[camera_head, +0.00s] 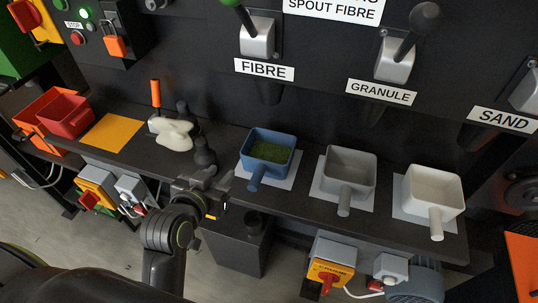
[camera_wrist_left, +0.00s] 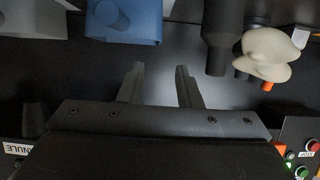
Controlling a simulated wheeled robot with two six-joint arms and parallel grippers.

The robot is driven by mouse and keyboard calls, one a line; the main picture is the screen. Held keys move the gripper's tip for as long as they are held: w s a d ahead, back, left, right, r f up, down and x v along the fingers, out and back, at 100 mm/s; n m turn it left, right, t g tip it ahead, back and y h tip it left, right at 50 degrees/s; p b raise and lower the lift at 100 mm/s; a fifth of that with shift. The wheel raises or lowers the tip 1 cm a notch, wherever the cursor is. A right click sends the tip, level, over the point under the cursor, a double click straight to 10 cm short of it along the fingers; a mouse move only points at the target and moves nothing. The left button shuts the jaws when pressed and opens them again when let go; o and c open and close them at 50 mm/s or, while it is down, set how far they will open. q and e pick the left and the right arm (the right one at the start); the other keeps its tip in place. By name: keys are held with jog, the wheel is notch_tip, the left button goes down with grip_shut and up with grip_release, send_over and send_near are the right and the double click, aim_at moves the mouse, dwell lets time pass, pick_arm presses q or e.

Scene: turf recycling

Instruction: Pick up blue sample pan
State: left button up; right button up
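The blue sample pan (camera_head: 284,138) stands on a white sheet on the dark shelf, below the FIBRE label, with green material inside. Its short handle points toward the front edge. My left gripper (camera_head: 222,182) is just left of this handle, apart from it. In the left wrist view the two fingers of the left gripper (camera_wrist_left: 160,72) are spread with nothing between them. The blue pan (camera_wrist_left: 140,25) shows there beyond the fingers, up and to the left, partly cut off by the frame. My right gripper is in neither view.
A grey pan (camera_head: 350,161) and a white pan (camera_head: 436,183) stand to the right. A dark upright cylinder (camera_head: 204,153) and a cream lumpy object (camera_head: 173,134) are left of the blue pan. Red bins (camera_head: 68,118) and an orange sheet (camera_head: 112,132) lie farther left.

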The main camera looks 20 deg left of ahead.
pick_arm(q)
jog(key=p, duration=0.2)
send_near(244, 145)
jog(key=x, duration=0.6)
jog(key=shift+w+f, duration=0.1)
jog(key=shift+w, duration=0.35)
jog(key=shift+p+x, duration=0.6)
jog(key=shift+x, duration=1.6)
jog(key=shift+s, duration=0.1)
grip_shut()
